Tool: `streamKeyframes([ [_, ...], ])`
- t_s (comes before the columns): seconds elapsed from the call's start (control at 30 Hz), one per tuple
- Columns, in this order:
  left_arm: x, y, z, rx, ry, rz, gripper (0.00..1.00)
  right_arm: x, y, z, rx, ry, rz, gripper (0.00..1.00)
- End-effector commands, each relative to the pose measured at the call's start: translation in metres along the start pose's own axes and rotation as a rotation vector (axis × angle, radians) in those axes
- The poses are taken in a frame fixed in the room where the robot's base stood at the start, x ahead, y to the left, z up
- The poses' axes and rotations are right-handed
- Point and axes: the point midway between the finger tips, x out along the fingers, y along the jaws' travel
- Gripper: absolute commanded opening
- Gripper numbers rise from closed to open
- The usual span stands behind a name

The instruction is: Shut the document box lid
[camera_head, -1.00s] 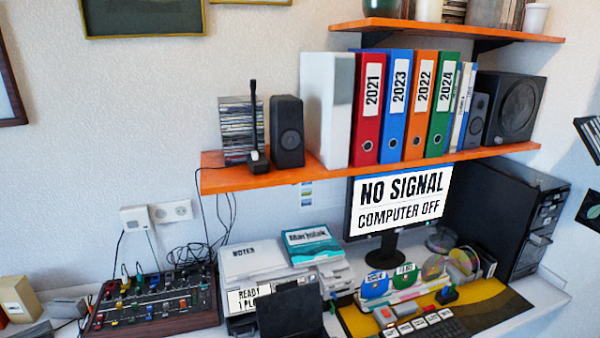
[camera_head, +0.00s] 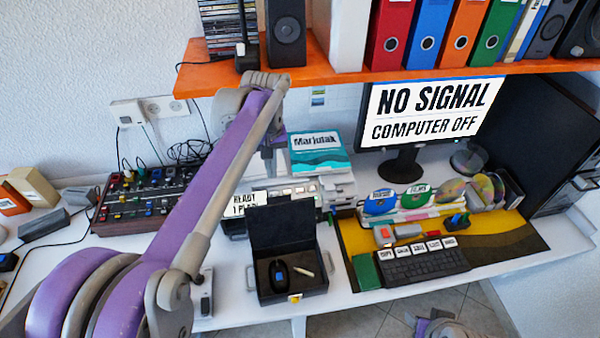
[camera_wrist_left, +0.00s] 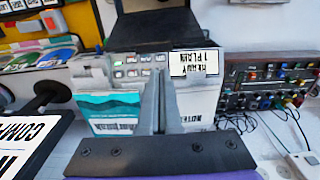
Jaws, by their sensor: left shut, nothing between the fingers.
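A black mouse-like item (camera_head: 279,274) and a small pale stick (camera_head: 303,271) lie inside. In the left wrist view the dark lid (camera_wrist_left: 155,28) shows at the top. My left gripper (camera_wrist_left: 162,78) is shut and empty, pointing toward the printer and apart from the lid. In the head view it hangs behind the box, at my wrist (camera_head: 272,150), partly hidden by my arm.
A printer (camera_head: 306,188) with a teal book (camera_head: 318,150) on it stands behind the box. A mixer (camera_head: 150,192) is at the left. A keyboard (camera_head: 425,265) and monitor (camera_head: 430,115) are at the right. An orange shelf (camera_head: 345,81) hangs above. Part of my right arm shows at the bottom edge.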

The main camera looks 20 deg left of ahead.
Motion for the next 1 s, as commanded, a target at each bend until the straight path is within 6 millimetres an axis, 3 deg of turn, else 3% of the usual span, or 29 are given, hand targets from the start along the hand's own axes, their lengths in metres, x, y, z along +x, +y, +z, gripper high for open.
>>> streamKeyframes([
  [0.27,0.013,0.001,-0.01,-0.025,-0.021,-0.009,0.0,0.0,0.0,0.001,0.0,-0.001,0.0,0.51],
  [0.7,0.086,0.001,-0.009,-0.023,-0.019,-0.008,0.0,0.003,0.0,0.004,0.0,-0.004,0.0,0.51],
  [1.0,0.1,0.001,-0.008,-0.023,-0.019,-0.008,0.0,0.004,0.0,0.004,0.0,-0.004,0.0,0.51],
])
